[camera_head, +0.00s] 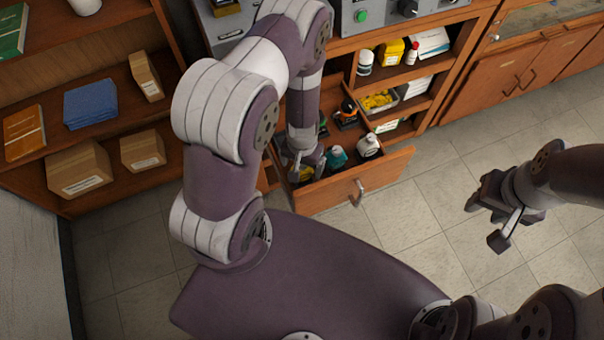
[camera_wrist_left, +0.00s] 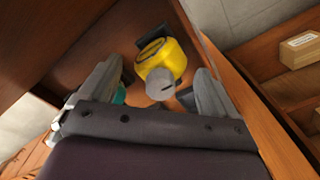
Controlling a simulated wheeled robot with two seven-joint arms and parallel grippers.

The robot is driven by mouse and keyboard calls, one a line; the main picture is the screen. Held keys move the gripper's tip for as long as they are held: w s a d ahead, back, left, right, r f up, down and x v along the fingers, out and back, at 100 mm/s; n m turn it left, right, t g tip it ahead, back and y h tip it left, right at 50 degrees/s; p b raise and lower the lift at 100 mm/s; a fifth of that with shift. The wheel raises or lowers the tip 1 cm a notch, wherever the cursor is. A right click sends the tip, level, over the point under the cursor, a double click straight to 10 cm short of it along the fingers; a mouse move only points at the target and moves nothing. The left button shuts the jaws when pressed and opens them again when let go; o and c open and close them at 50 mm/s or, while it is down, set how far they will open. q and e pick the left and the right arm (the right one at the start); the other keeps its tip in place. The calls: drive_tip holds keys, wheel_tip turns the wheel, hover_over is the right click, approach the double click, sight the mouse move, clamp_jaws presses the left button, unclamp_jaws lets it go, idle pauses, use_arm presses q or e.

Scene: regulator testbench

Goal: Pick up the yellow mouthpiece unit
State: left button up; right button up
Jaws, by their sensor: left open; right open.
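The yellow mouthpiece unit (camera_wrist_left: 163,57), with a grey round end, lies in the open drawer (camera_head: 340,190). In the left wrist view it is between the two fingers of my left gripper (camera_wrist_left: 157,78), with a gap on each side. In the head view my left gripper (camera_head: 306,168) reaches down into the drawer, and only a bit of yellow (camera_head: 305,174) shows by its fingers. My left gripper is open and holds nothing. My right gripper (camera_head: 484,224) is open and empty, over the floor at the right.
A teal-capped bottle (camera_head: 337,156), a white bottle with a dark cap (camera_head: 369,146) and a black-and-orange item (camera_head: 347,114) stand in the drawer. The drawer walls are close around my left gripper. Shelves with boxes (camera_head: 80,168) stand at the left. The floor at the right is clear.

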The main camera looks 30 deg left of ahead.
use_arm(q)
drive_tip(key=shift+w+f, duration=0.15)
drive_tip(key=shift+f, duration=0.3)
drive_tip(key=shift+s+a, duration=0.1)
drive_tip(key=shift+s, duration=0.1)
drive_tip(key=shift+r, duration=0.1)
drive_tip(key=c, duration=1.5)
